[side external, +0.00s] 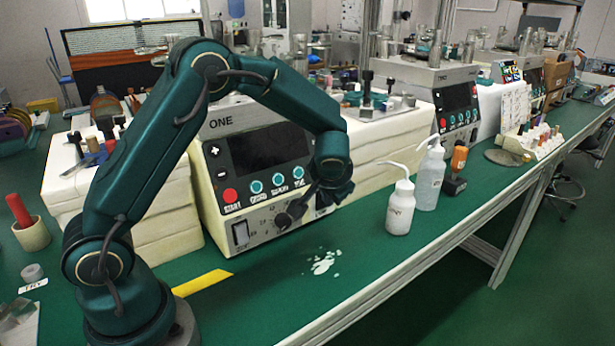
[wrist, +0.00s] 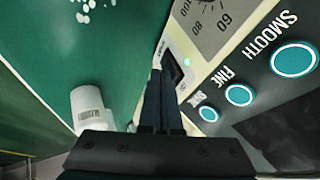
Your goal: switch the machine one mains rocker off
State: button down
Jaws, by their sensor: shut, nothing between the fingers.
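Machine one (side external: 257,170) is a cream box marked ONE, with a dark screen, a row of buttons and a dial (side external: 284,219) on its front. In the wrist view, a dark rocker in a pale frame (wrist: 177,73) sits on the panel beside the dial's numbers (wrist: 212,20); I take it to be the mains rocker. My gripper (wrist: 160,74) is shut and empty, its fingertips right by this rocker and partly covering it. I cannot tell whether they touch or which way the rocker is tipped. In the side view my gripper (side external: 322,203) is at the panel's lower right.
A grey rectangular fitting (side external: 241,233) is at the panel's lower left.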

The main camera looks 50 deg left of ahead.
jog(key=shift+a+r, duration=0.1)
jog(key=shift+a, duration=0.25)
jog(key=shift+r, duration=0.15)
jog(key=shift+r, duration=0.65)
jog(key=shift+d, duration=0.1)
